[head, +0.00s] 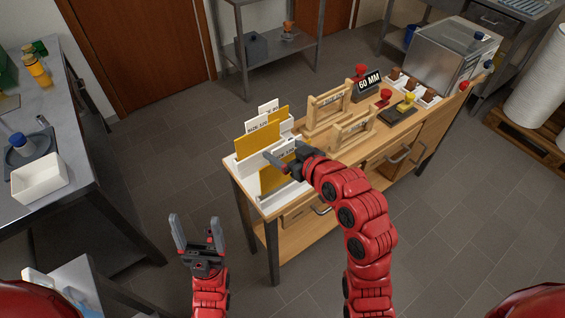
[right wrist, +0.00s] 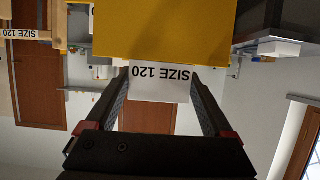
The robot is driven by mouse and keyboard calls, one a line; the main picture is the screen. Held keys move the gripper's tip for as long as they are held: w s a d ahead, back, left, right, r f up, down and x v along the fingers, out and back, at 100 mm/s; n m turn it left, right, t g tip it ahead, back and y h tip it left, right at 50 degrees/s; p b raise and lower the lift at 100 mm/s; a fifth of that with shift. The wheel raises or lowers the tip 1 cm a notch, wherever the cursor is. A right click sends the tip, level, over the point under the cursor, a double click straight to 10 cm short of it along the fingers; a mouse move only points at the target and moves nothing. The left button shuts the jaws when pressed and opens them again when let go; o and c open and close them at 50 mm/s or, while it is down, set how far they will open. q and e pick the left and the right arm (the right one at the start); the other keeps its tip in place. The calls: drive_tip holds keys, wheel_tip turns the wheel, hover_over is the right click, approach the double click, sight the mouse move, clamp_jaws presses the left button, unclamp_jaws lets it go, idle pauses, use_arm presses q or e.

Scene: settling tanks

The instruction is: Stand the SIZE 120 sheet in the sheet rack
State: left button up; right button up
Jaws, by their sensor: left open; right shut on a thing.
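The SIZE 120 sheet is yellow with a white label tab (right wrist: 160,82), seen upside down in the right wrist view. My right gripper (head: 287,161) is shut on this tab. In the head view the held sheet (head: 271,180) hangs upright at the front of the white sheet rack (head: 288,196), partly hidden by the gripper. I cannot tell whether its lower edge is in a slot. Another yellow sheet (head: 256,147) with a white tab stands in the rack behind it. My left gripper (head: 196,238) is open and empty, over the floor left of the bench.
The wooden bench (head: 270,206) carries wooden frames (head: 327,108), a 60 MM block (head: 368,83), red and yellow handled items, and a steel box (head: 438,60). A grey table (head: 70,195) with a white tray (head: 39,181) stands left. Floor lies between them.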

drive_tip(key=shift+a+f, duration=0.1)
drive_tip(key=shift+f, duration=0.65)
wheel_tip(320, 180, down, 3)
drive_tip(key=shift+f+p, duration=0.2)
drive_tip(key=shift+p, duration=0.6)
drive_tip(key=shift+f+b, duration=0.25)
drive_tip(key=shift+b, duration=0.1)
drive_tip(key=o, duration=1.6)
drive_tip(key=shift+r, duration=0.15)
drive_tip(key=shift+c, duration=0.2)
drive_tip(key=shift+r+p, duration=0.2)
drive_tip(key=shift+p, duration=0.15)
